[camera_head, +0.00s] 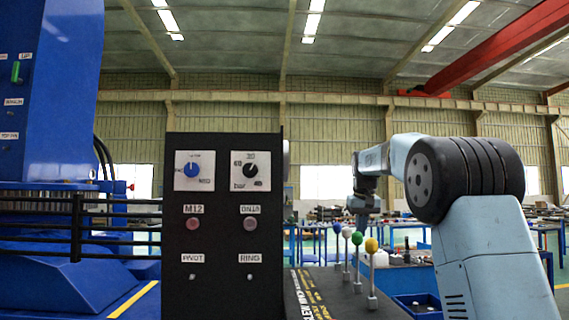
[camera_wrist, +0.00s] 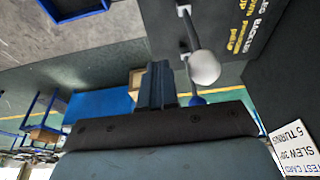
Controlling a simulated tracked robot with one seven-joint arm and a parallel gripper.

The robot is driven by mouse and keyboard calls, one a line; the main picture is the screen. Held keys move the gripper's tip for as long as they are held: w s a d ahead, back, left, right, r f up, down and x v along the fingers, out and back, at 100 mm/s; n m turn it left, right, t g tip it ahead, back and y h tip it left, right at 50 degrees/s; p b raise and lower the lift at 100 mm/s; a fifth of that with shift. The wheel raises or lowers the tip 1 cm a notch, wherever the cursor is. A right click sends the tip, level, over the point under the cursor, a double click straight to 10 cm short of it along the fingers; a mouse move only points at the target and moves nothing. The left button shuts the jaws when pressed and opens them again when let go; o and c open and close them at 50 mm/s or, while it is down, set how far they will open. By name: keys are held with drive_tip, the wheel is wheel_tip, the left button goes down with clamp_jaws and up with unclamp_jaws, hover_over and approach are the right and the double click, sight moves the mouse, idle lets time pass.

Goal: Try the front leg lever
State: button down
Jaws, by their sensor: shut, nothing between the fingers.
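Several ball-topped levers stand in a row on a black console (camera_head: 305,295) with yellow lettering: blue (camera_head: 337,228), white (camera_head: 346,233), green (camera_head: 357,238) and yellow (camera_head: 371,245). I cannot tell from the lettering which one is the front leg lever. My gripper (camera_head: 362,212) points down behind the row in the head view. In the wrist view, my gripper (camera_wrist: 158,70) is shut and empty. The white lever (camera_wrist: 204,67) is just right of its fingers there, apparently apart. The blue ball (camera_wrist: 197,100) shows beyond it, partly hidden by my gripper's body.
A black panel (camera_head: 223,222) with knobs and buttons stands left of the levers. A blue machine (camera_head: 50,110) with black rails is farther left. Blue tables and a blue bin (camera_head: 415,303) lie beyond. A white label card (camera_wrist: 292,148) shows in the wrist view.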

wheel_tip(320, 180, up, 8)
drive_tip(key=shift+r, duration=0.2)
idle(0.5)
drive_tip(key=shift+s, duration=0.1)
idle(0.3)
